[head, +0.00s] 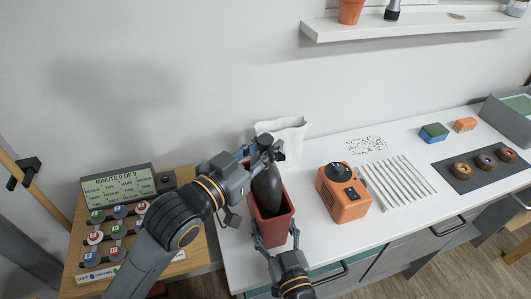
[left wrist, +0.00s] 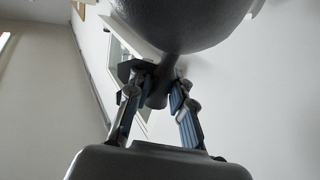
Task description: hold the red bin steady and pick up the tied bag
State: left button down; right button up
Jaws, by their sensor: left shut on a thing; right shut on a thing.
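The tied bag (head: 267,192) is dark grey and rounded, and it hangs over the mouth of the red bin (head: 271,234). I cannot tell how far its lower end is inside the bin. My left gripper (head: 260,150) is shut on the bag's tied neck from above. In the left wrist view the fingers (left wrist: 157,88) close around the narrow neck, with the bag's body (left wrist: 185,22) beyond them. My right gripper (head: 275,241) is shut on the near side of the red bin, which stands upright on the white counter.
A white container (head: 283,134) stands just behind the bin. An orange device (head: 344,194) stands to the right, beside several pale rods (head: 397,182). A wooden table with a button board (head: 118,231) is at the left. A wall shelf (head: 415,27) hangs above.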

jog(key=o, duration=1.3)
jog(key=v, duration=1.2)
jog(key=shift+r, duration=0.15)
